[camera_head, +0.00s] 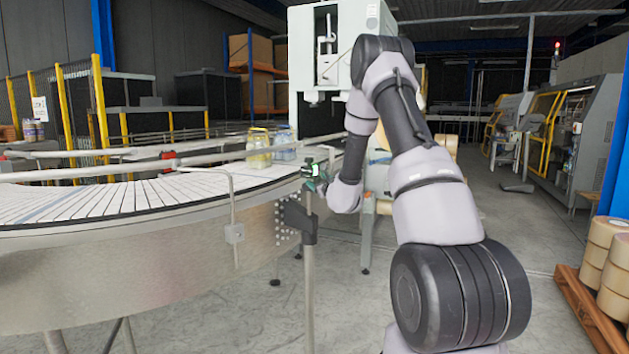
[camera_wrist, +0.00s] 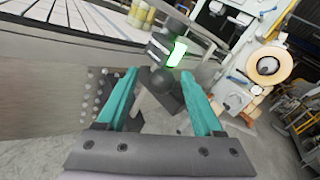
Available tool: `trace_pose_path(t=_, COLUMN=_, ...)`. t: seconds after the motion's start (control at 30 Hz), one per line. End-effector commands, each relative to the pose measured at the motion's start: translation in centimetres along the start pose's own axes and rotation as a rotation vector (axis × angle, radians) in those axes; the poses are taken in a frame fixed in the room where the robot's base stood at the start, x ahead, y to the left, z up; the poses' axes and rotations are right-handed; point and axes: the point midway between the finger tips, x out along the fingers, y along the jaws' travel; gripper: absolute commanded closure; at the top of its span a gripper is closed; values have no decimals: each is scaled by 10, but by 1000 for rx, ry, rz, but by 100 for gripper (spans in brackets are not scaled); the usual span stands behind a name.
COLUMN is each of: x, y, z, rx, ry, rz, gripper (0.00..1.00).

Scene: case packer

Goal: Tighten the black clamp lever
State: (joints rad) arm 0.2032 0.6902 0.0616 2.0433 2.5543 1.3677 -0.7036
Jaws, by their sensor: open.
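In the wrist view my gripper (camera_wrist: 159,76) is open, with its two teal fingers spread apart. A dark part with a rounded knob (camera_wrist: 164,80), which looks like the black clamp lever, shows between and just beyond the fingertips. I cannot tell whether either finger touches it. Behind it is a dark block with a bright green patch (camera_wrist: 176,52). In the head view my gripper (camera_head: 317,181) is small and at the conveyor's outer edge, just above a black bracket (camera_head: 299,216) on a metal post. The lever itself is hard to make out there.
The curved conveyor (camera_head: 120,270) with its guide rails fills the left. Jars (camera_head: 258,148) stand on its belt beyond my gripper. A white machine (camera_head: 335,45) rises behind. Tape rolls on a pallet (camera_head: 608,255) are at right.

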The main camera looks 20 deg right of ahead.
Motion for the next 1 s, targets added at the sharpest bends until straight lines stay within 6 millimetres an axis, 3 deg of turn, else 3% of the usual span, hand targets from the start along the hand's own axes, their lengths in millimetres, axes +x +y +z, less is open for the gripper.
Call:
trace_pose_path(t=0.2, x=-44, y=1, z=0, rx=1, ry=3, rz=2, gripper=32)
trace_pose_path(t=0.4, x=-64, y=1, z=-1, rx=1, ry=3, rz=2, gripper=32)
trace_pose_path(t=1.0, x=-67, y=1, z=-1, rx=1, ry=2, rz=2, gripper=32)
